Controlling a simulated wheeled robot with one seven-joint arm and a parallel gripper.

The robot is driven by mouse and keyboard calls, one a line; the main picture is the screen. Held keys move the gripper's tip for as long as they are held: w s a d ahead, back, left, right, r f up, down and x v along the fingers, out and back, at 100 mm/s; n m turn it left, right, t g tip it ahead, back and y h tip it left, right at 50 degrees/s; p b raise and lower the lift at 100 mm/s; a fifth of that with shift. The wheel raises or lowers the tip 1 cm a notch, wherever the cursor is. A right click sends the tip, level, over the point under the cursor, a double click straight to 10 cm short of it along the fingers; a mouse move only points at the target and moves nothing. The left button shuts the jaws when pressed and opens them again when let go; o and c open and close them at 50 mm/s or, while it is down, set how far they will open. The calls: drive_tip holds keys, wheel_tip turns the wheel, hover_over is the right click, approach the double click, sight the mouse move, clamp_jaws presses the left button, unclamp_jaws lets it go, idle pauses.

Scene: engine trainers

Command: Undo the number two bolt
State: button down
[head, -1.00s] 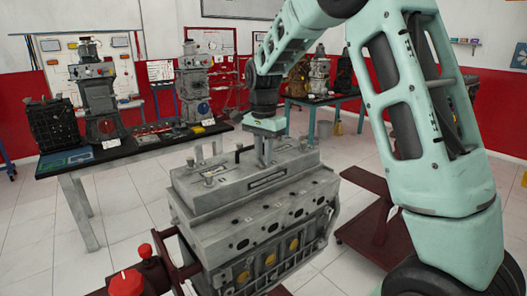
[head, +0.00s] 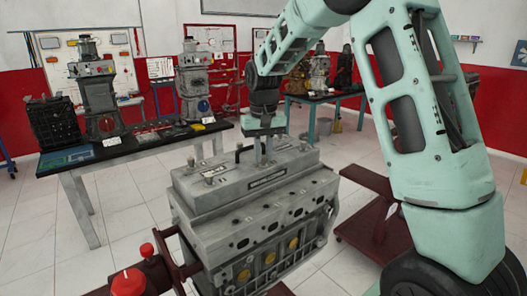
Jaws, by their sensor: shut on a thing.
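A grey engine block (head: 265,225) sits on a dark red stand, with a raised cover (head: 222,187) on top. Several bolts stand up from the cover, among them one at the left edge (head: 191,164), one near the front left (head: 209,179) and one at the right end (head: 304,144). I see no numbers on them. My gripper (head: 264,160) points straight down at the cover's rear middle. Its fingers are shut on a bolt there, which the fingers mostly hide. I cannot tell whether the bolt is still seated.
Red knobs (head: 128,282) of the stand are at the front left. A black-topped workbench (head: 120,150) with engine parts stands behind to the left. A green table (head: 325,97) with engines is at the back. A dark red stand base (head: 375,232) lies right of the engine.

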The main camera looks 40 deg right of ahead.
drive_tip(key=n, duration=0.6)
drive_tip(key=shift+r+p, duration=0.1)
drive_tip(key=shift+p, duration=0.3)
drive_tip(key=n+p, duration=0.1)
drive_tip(key=n, duration=0.5)
drive_tip(key=shift+n, duration=0.4)
drive_tip(key=n+p, duration=0.2)
drive_tip(key=n, duration=0.2)
drive_tip(key=shift+n+p, duration=0.75)
drive_tip(key=shift+n, duration=1.25)
drive_tip(key=c, duration=1.3)
unclamp_jaws()
drive_tip(key=shift+c, duration=0.2)
